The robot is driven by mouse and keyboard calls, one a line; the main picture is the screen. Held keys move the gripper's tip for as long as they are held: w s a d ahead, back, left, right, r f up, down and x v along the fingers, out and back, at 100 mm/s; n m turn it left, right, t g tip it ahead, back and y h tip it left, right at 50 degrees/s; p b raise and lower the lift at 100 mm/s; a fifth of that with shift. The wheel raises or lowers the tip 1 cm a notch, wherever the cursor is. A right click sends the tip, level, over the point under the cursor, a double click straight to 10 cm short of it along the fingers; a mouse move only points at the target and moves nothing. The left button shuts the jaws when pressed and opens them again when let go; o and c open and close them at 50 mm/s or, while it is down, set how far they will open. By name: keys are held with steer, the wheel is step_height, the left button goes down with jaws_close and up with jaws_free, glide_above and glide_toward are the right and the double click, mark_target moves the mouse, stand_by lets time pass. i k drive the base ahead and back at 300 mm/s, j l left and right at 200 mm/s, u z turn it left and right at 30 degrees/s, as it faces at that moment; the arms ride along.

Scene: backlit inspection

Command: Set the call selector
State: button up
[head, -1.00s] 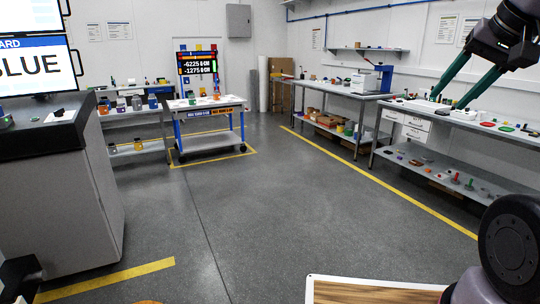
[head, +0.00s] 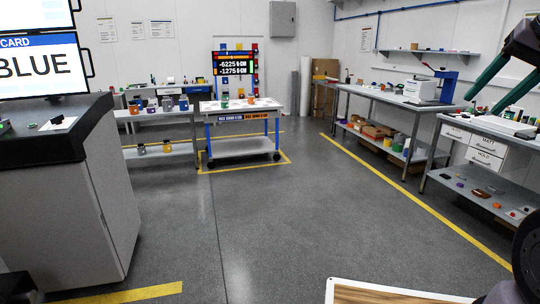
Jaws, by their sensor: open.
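My gripper (head: 482,104) shows at the upper right of the head view. Its two long dark green fingers are apart and empty, seen against the right bench and far from the left counter. A screen (head: 38,66) at the upper left reads "CARD" and "BLUE". Below it, a dark counter top (head: 75,140) carries a small black item (head: 58,120) on a white base and a small green item near the left edge. I cannot tell whether either is the call selector. No part clearly marked as a call selector shows.
A blue-framed cart (head: 240,107) with a display behind it stands at the back centre. A shelf bench (head: 160,112) with jars is left of it. Benches (head: 395,95) with drawers and small parts line the right. The grey floor (head: 270,215) between is clear.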

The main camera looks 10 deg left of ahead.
mark_target(57, 120)
steer(key=i+u, duration=0.25)
steer(key=u, duration=0.2)
steer(key=i+u, duration=0.3)
steer(key=u, duration=0.2)
steer(key=i+l+u, duration=0.2)
steer(key=u, duration=0.25)
steer(key=i+u, duration=0.35)
steer(key=i+l+u, duration=0.15)
steer(key=u, duration=0.25)
steer(key=i+l+u, duration=0.2)
steer(key=u, duration=0.15)
steer(key=i+z, duration=0.15)
steer(key=i, duration=0.2)
steer(key=i+l, duration=0.1)
steer(key=i, duration=0.35)
steer(key=i+l+u, duration=0.1)
steer(key=i, duration=0.35)
steer(key=i+l+u, duration=0.15)
steer(key=i+u, duration=0.3)
steer(key=i+l+u, duration=0.3)
steer(key=u, duration=0.15)
